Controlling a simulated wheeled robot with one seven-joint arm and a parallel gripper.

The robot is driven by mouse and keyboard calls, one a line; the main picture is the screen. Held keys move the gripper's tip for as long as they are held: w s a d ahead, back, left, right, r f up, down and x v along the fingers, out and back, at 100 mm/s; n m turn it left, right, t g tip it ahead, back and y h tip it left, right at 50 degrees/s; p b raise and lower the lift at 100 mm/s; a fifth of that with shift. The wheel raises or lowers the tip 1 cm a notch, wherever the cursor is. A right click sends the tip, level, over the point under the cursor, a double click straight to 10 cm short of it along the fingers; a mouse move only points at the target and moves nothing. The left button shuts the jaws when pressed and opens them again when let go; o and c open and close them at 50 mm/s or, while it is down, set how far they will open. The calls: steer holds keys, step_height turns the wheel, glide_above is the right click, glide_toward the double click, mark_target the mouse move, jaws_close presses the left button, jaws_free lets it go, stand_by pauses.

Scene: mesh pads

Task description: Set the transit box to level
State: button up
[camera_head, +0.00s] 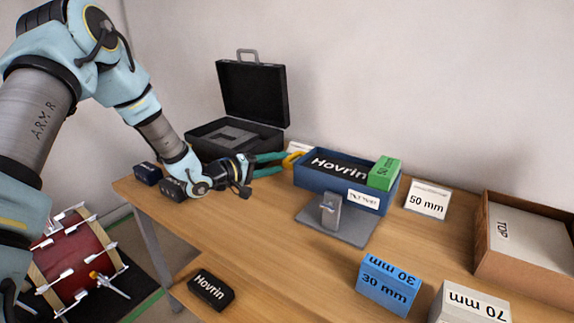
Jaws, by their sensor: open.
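A dark blue open box (311,177), which I take to be the transit box, stands at the middle back of the table with a small white label whose text I cannot read. A black block marked "Hovrin" (338,165) lies in it, and a green 50 mm block (384,173) sits at its right end. My gripper (284,163) is open, low over the table at the box's left side, with teal fingers pointing right towards it. A yellow curved piece shows at the fingertips. I cannot tell whether the fingers touch the box.
A grey plate with an upright bracket (330,211) stands before the box. Blue 30 mm (388,285) and whitish 70 mm (470,304) blocks are at front right.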

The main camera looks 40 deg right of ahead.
steer(key=a+b, duration=0.1)
steer(key=a, duration=0.5)
steer(key=shift+w+r, duration=0.3)
steer(key=shift+r, duration=0.05)
steer(key=shift+w, duration=0.1)
steer(key=w+a+n+t+y, duration=0.1)
steer(key=w+a+t+y, duration=0.5)
steer(key=a, duration=0.6)
steer(key=w+a+t+y, duration=0.2)
steer(key=w+a+y, duration=0.2)
steer(key=w+a, duration=0.5)
steer(key=s+a+r+n+g+y, duration=0.1)
steer(key=s+a+y, duration=0.25)
steer(key=a, duration=0.55)
steer(key=s+a+n+y, duration=0.15)
steer(key=s+a, duration=0.25)
steer(key=a, duration=0.6)
steer(key=s+a+r+g+y, duration=0.1)
steer(key=s+a+g, duration=0.2)
steer(key=s+a, duration=0.4)
steer(key=s, duration=0.4)
steer(key=shift+r, duration=0.3)
steer(key=shift+a, duration=0.1)
